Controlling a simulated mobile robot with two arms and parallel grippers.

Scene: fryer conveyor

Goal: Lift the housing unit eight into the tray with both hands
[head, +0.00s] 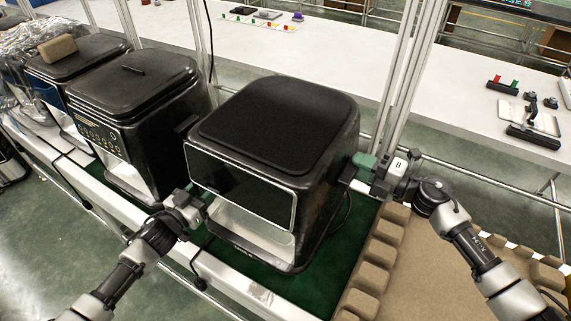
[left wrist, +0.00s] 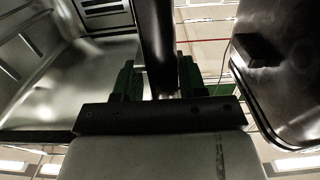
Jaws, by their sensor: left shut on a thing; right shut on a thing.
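The housing unit, a black air-fryer-like body (head: 330,165) with a glossy front panel and open lower front, is upright over the green conveyor belt in the head view. My left gripper (head: 196,203) is shut on its front left edge. In the left wrist view the green fingers of the left gripper (left wrist: 158,78) stand either side of a dark upright strip of the housing (left wrist: 157,40). My right gripper (head: 366,167) is shut on its right side. The brown moulded tray (head: 440,275) lies at the lower right. I cannot tell whether the housing's base touches the belt.
Two more black housings (head: 135,85) (head: 75,55) stand in line at the left; the far one has a tan block (head: 57,48) on top. A metal upright (head: 403,75) rises behind my right gripper. A white table (head: 300,50) with small parts runs behind.

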